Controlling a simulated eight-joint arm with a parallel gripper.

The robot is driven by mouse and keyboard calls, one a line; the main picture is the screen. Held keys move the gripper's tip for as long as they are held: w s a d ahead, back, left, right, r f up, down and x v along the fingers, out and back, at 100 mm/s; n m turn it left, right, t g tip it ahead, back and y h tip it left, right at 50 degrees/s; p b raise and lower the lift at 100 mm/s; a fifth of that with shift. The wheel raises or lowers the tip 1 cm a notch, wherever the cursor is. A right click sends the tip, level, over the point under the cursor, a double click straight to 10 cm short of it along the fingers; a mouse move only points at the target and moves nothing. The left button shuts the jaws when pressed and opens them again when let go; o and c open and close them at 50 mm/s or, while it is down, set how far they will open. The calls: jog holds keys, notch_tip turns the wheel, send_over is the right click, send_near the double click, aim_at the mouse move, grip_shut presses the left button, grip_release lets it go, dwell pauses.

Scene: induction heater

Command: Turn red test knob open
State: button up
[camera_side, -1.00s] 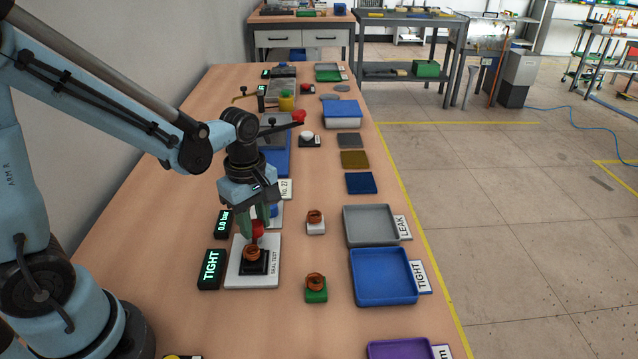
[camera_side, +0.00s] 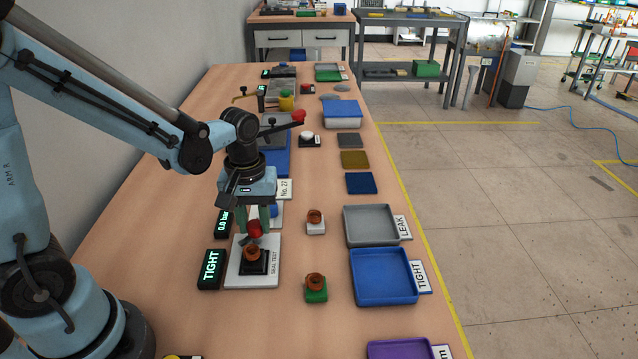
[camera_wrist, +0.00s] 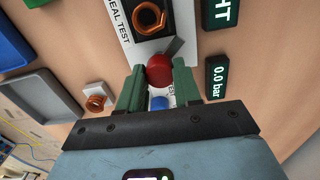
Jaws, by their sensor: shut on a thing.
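The red test knob (camera_side: 254,228) stands at the back of the white seal test plate (camera_side: 235,275), behind the black block. It also shows in the wrist view (camera_wrist: 159,70), between my green fingers. My gripper (camera_side: 253,232) points down and is shut on the red knob. In the wrist view my gripper (camera_wrist: 158,76) has one finger on each side of it. A copper-coloured fitting (camera_side: 252,253) sits on the black block just in front of the knob. A blue knob (camera_wrist: 160,103) is close behind the red one, partly hidden by my gripper.
Left of the plate, a display (camera_side: 210,268) reads TIGHT and another (camera_side: 223,223) reads 0.0 bar. Copper fittings stand on a white block (camera_side: 315,228) and a green block (camera_side: 316,295). Grey LEAK (camera_side: 370,226) and blue TIGHT (camera_side: 383,277) trays lie to the right.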

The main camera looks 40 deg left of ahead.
aim_at(254, 224)
jog(key=m, duration=0.4)
jog(key=shift+m, duration=2.2)
jog(key=o, duration=1)
jog(key=shift+o, duration=0.2)
notch_tip(254, 224, up, 12)
